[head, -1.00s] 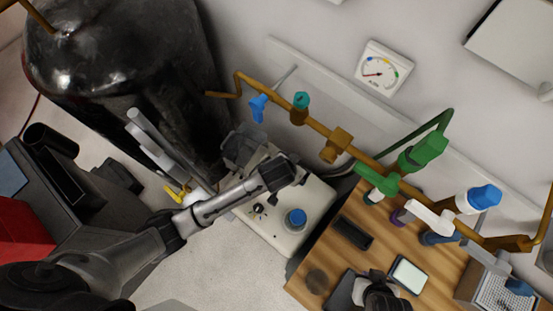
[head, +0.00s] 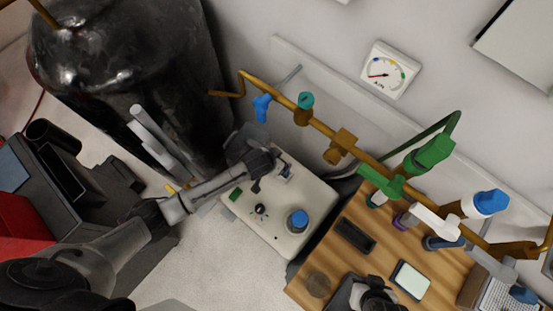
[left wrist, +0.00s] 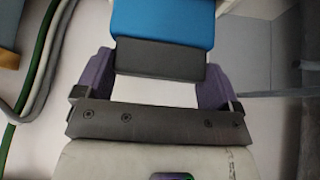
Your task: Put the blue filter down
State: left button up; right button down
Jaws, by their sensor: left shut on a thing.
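In the left wrist view, my left gripper (left wrist: 158,72) has its purple fingers on either side of a block with a bright blue upper part and a dark grey lower part. I take this block to be the blue filter (left wrist: 163,20); its top is cut off by the picture edge. In the head view, my left arm reaches from the lower left over the back of a white box (head: 275,235); the filter cannot be made out there. My right gripper (head: 376,300) is at the bottom edge over the wooden table, too dark and cropped to read its jaws.
The white box has a blue knob (head: 298,218) on top. A brown pipe (head: 375,165) with coloured valves runs along the wall behind. A large black tank (head: 125,65) stands left. The wooden table (head: 345,275) holds a dark tray and a tablet (head: 410,280).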

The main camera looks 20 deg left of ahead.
pick_arm(q)
jog(key=shift+f, duration=0.2)
jog(key=o, duration=0.9)
jog(key=shift+c, duration=0.2)
jog(key=shift+r, duration=0.3)
jog(key=p+v, duration=0.2)
jog(key=v, duration=0.9)
jog(key=shift+s+r, duration=0.2)
jog(key=shift+r, duration=0.1)
